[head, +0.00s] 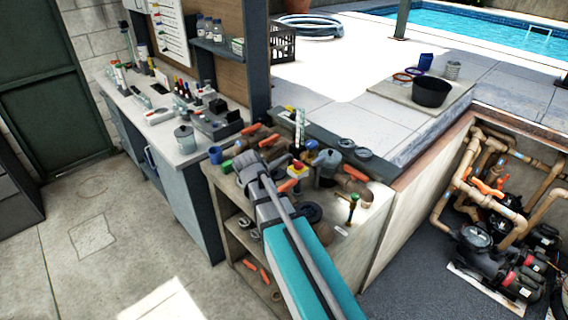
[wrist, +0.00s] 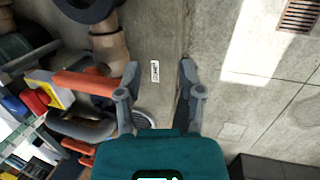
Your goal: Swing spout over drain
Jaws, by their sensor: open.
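A small brass tap with a green part (head: 352,208) stands on the near right of the bench top; it looks like the spout, but its direction is hard to tell. I cannot make it out in the wrist view. A rusty slotted grate (wrist: 300,14), possibly the drain, lies at the top right of the wrist view. A round grey slotted piece (wrist: 145,118) shows partly behind my gripper. My gripper (wrist: 158,82) is open, its fingers apart with nothing between them. A small white label (wrist: 155,70) lies on the surface beyond. In the head view my arm hides part of the bench.
Pipes and an orange-handled valve (wrist: 88,82) crowd the left of my gripper. The bench (head: 365,235) carries several valves and a grey pot (head: 326,166). A side counter (head: 150,110) stands left. A sunken pit holds a pump (head: 478,238). Floor (head: 90,250) at left is clear.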

